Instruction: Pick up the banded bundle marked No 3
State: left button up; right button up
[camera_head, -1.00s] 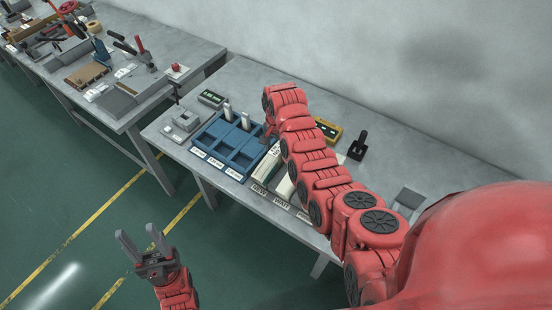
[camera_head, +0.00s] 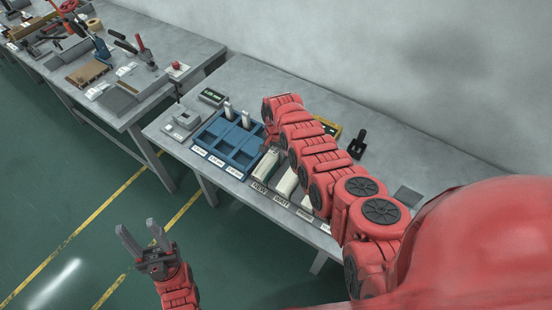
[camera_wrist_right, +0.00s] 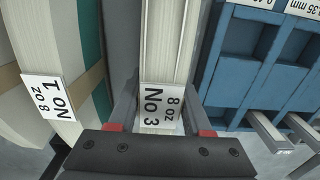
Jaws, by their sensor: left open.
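The bundle marked No 3 (camera_wrist_right: 165,45) is long and cream-coloured, with a white "8 oz No 3" label, in the right wrist view. My right gripper (camera_wrist_right: 163,92) has its fingers on either side of this bundle near the label; whether they press on it I cannot tell. In the head view a pale bundle (camera_head: 265,166) above the "NEW" label, beside the blue rack, appears to be it; my right arm hides most of the right gripper there. My left gripper (camera_head: 138,236) is open and empty, over the floor in front of the table.
A bundle marked No 1 (camera_wrist_right: 35,45) lies beside No 3. The blue rack (camera_head: 229,146) is close on the other side, with upright metal pieces. A grey device (camera_head: 183,124), a yellow-framed display (camera_head: 330,127) and a black stand (camera_head: 358,144) are also on the table (camera_head: 400,165).

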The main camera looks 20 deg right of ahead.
grip_shut()
dwell(1.0)
